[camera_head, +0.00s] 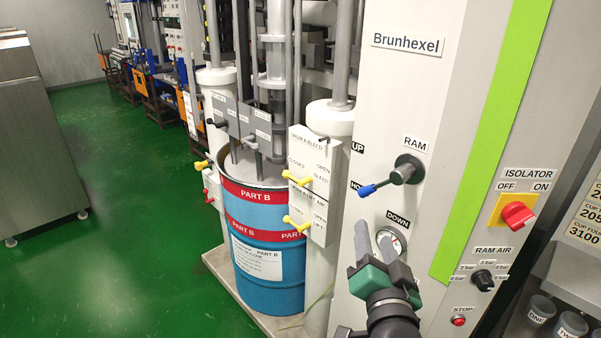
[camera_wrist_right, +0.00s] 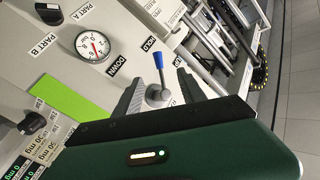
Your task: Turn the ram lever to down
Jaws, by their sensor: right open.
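The ram lever (camera_head: 380,184) sits on the pale machine panel under the RAM label. Its dark round hub (camera_head: 405,170) is at the right, and its blue-tipped handle points left and slightly down, near the partly covered HOLD label. The DOWN label (camera_head: 398,220) is below it, and UP is above. My right gripper (camera_head: 375,238) is open and empty below the lever, in front of the panel. In the right wrist view the lever (camera_wrist_right: 159,72) shows between the two open fingers (camera_wrist_right: 158,84), apart from both as far as I can tell. My left gripper is out of view.
A pressure gauge (camera_head: 391,240) is partly hidden behind my right gripper. The RAM AIR knob (camera_head: 482,281), red isolator switch (camera_head: 517,215) and STOP button (camera_head: 458,320) are to the right. A blue drum (camera_head: 265,255) with yellow-handled valves (camera_head: 297,226) stands left.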

